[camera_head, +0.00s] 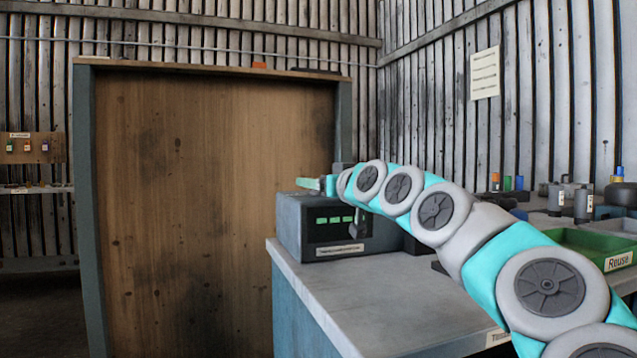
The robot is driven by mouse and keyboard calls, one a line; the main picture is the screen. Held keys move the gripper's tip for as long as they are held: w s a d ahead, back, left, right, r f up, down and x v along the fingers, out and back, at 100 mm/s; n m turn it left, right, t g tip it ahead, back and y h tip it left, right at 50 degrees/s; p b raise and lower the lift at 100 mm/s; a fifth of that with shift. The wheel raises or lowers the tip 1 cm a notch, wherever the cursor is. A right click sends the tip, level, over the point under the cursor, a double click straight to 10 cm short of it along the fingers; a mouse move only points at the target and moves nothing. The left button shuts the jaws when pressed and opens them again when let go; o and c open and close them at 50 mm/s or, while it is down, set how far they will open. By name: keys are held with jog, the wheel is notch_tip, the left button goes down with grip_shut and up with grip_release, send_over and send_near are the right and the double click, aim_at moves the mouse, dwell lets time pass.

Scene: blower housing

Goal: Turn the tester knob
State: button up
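The tester (290,228) is a dark grey box at the left end of the workbench. Its front has a dark panel with several small green lit segments and a pale label strip below them. A dark upright part (357,226) stands at the right of that panel; I cannot tell whether it is the knob. My arm reaches in from the lower right, and my gripper (312,184) is at or above the top of the tester, small and partly hidden by my arm. Its finger opening and any contact with the tester cannot be made out.
The workbench (375,297) has clear grey top in front of the tester. A green tray (590,244) labelled "Reuse" and several cylinders and small parts stand at the right. A large brown wooden panel (205,210) in a frame stands behind on the left.

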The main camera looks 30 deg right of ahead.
grip_shut()
dwell(0.4)
jog(key=shift+f+h+b, duration=0.15)
jog(key=shift+h+b, duration=0.15)
jog(key=shift+f+m+h+b, duration=0.15)
jog(key=shift+m+h+b, duration=0.35)
jog(key=shift+b, duration=0.1)
jog(key=m+g+h+b, duration=0.1)
jog(key=m+h+b, duration=0.1)
jog(key=h+b, duration=0.1)
jog(key=shift+d+m+h+b, duration=0.15)
jog(key=shift+m+h+b, duration=0.2)
jog(key=shift+b, duration=0.2)
jog(key=m+g+h+b, duration=0.2)
jog(key=h, duration=0.1)
jog(key=shift+r+m+g+h+b, duration=0.2)
jog(key=shift+m+g+h+b, duration=0.25)
jog(key=shift+h+b, duration=0.15)
